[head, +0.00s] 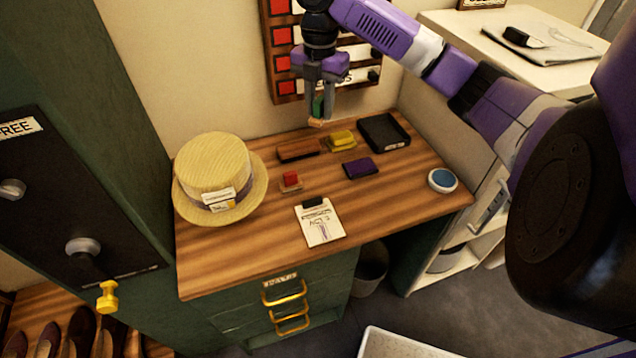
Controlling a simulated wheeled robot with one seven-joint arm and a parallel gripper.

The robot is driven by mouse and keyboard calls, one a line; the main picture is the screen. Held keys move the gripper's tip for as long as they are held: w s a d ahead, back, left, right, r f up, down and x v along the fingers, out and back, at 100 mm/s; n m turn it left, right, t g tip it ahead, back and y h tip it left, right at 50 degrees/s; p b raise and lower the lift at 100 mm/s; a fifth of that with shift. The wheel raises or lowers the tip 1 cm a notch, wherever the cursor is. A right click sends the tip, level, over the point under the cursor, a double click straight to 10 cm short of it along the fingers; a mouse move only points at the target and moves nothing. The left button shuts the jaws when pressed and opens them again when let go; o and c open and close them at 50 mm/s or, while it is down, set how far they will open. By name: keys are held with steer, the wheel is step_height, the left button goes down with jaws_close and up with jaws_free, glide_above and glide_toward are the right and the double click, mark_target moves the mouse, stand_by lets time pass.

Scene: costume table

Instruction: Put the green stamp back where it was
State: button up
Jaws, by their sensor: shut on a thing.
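My gripper (321,92) points down above the back of the wooden desk, in front of the wall board. It is shut on the green stamp (318,106), which is held upright with its pale wooden base (317,123) at the bottom. The stamp appears to be above the desk top, near the brown block (298,149) and the yellow item (341,140); its exact height is hard to tell. The fingers hide part of the stamp. A red stamp (290,180) stands on the desk, left of centre and in front of the brown block.
The desk (400,205) also holds a straw hat (213,172), a purple pad (359,168), a black tray (384,132), a blue round item (442,179) and a clipboard (320,224). A wall board (285,62) stands behind. The desk's right front is clear.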

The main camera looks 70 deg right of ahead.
steer(key=shift+s+f, duration=0.3)
steer(key=shift+f, duration=0.15)
step_height(320, 180, down, 19)
steer(key=shift+f+p, duration=0.15)
steer(key=shift+p, duration=0.65)
steer(key=shift+f, duration=0.1)
steer(key=shift+f, duration=0.1)
steer(key=o, duration=1.1)
steer(key=shift+c, duration=0.2)
step_height(320, 180, up, 12)
steer(key=b, duration=0.2)
steer(key=shift+r, duration=0.2)
